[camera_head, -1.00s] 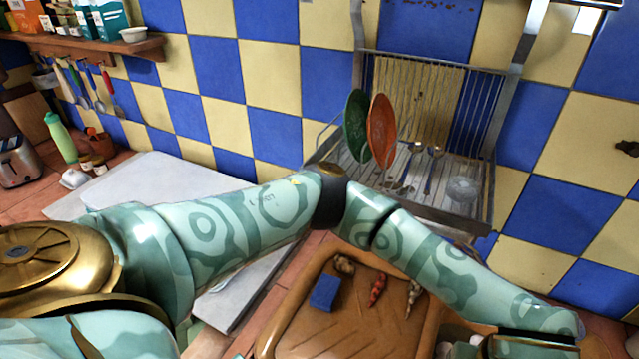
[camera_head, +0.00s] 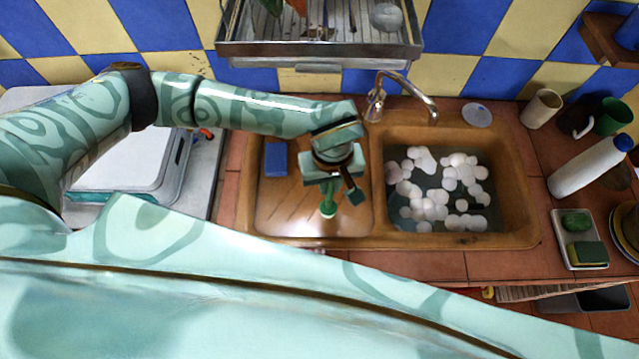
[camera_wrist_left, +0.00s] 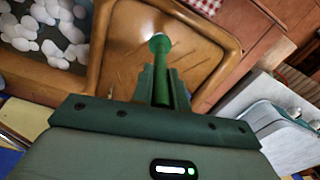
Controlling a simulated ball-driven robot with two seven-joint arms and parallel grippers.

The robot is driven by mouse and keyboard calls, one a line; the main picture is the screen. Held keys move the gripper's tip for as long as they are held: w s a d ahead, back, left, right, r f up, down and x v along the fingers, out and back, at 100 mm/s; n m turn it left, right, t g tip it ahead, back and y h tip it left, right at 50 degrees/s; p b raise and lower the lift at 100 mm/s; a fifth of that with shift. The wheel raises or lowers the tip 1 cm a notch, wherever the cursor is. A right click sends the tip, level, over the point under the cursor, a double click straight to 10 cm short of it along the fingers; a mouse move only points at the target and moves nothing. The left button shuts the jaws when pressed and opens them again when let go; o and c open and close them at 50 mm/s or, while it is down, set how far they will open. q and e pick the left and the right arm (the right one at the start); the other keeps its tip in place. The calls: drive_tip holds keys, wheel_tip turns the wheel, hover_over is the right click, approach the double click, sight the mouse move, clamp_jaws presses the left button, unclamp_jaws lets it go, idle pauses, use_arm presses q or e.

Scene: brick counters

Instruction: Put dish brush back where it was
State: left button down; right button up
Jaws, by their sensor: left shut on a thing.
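My left gripper (camera_head: 338,193) is over the brown drainboard (camera_head: 285,215) beside the sink basin, pointing down in the head view. It is shut on the green dish brush (camera_head: 328,208), whose round green end with a pale tip sticks out beyond the fingers. The brush (camera_wrist_left: 160,48) also shows between the fingers (camera_wrist_left: 161,88) in the left wrist view, with the drainboard behind it. I cannot tell whether its tip touches the board. The rest of the brush is hidden by the gripper. My right gripper is not in view.
The sink basin (camera_head: 382,222) holds foamy water right of the gripper. A blue sponge (camera_head: 275,158) lies on the drainboard. The faucet (camera_head: 408,88) and dish rack (camera_head: 318,48) are behind. A mug (camera_head: 541,108), bottle (camera_head: 590,166) and sponge tray (camera_head: 562,255) stand at right.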

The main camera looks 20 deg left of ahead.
use_arm(q)
drive_tip(key=shift+w+a+f, duration=0.2)
drive_tip(key=shift+a+f, duration=0.1)
drive_tip(key=shift+f, duration=0.2)
drive_tip(key=shift+w+a+f, duration=0.2)
drive_tip(key=shift+a+f, duration=0.05)
drive_tip(key=shift+f, duration=0.25)
drive_tip(key=f, duration=0.2)
drive_tip(key=a+f, duration=0.1)
drive_tip(key=f, duration=0.1)
drive_tip(key=shift+w+f+p, duration=0.1)
drive_tip(key=shift+w+p, duration=0.1)
drive_tip(key=shift+p, duration=0.1)
drive_tip(key=shift+f, duration=0.15)
drive_tip(key=c, duration=1.4)
unclamp_jaws()
drive_tip(key=shift+o, duration=0.2)
wheel_tip(320, 180, up, 12)
drive_tip(key=shift+b, duration=0.35)
